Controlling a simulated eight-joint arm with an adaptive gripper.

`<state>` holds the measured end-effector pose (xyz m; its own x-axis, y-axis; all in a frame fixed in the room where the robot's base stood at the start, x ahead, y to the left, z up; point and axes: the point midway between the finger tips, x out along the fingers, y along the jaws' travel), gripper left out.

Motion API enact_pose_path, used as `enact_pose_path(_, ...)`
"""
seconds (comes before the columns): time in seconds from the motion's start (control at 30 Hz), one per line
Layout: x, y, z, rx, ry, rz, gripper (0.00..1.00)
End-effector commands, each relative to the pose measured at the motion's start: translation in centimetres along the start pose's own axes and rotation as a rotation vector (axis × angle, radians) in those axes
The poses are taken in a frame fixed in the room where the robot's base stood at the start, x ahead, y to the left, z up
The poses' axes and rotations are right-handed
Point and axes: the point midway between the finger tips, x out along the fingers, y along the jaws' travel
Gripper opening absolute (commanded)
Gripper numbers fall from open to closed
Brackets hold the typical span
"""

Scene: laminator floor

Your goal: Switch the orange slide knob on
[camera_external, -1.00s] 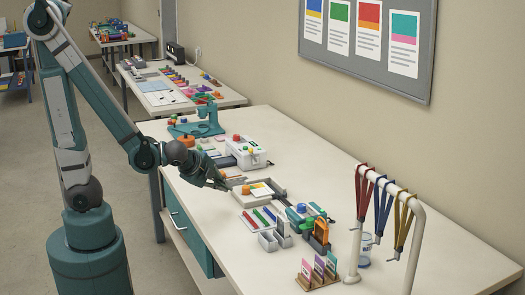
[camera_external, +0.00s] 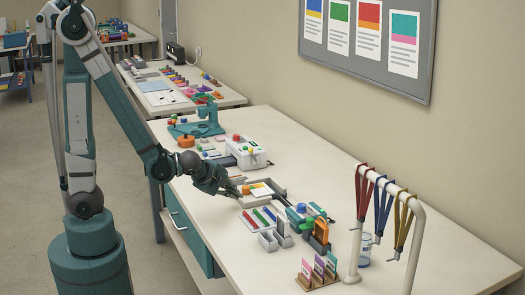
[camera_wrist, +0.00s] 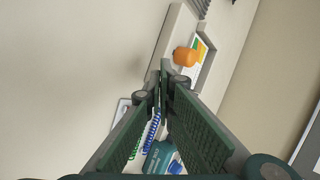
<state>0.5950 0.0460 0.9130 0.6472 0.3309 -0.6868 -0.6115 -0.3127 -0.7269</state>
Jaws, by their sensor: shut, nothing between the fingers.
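In the wrist view the same orange knob (camera_wrist: 184,56) shows above and right of my fingertips, next to the card (camera_wrist: 200,50). My gripper (camera_external: 235,193) is low over the table, just left of the knob in the external view. In the wrist view my gripper (camera_wrist: 166,66) has its fingertips together, with nothing between them. I cannot tell whether it touches the knob. The knob's slot is too small to make out.
A teal device with a blue knob (camera_external: 301,208) stands to the right. A white box with coloured knobs (camera_external: 245,153) stands behind. The table's right part (camera_external: 440,255) is mostly clear.

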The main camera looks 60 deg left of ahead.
Motion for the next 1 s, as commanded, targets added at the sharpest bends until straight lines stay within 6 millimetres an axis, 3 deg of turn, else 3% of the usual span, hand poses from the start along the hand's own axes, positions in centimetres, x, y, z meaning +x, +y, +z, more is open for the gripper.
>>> enact_pose_path(0.4,3.3,-2.1,0.1,-0.001,0.000,0.000,0.00)
enact_pose_path(1.0,4.0,-2.9,-0.1,0.000,0.000,0.000,0.00)
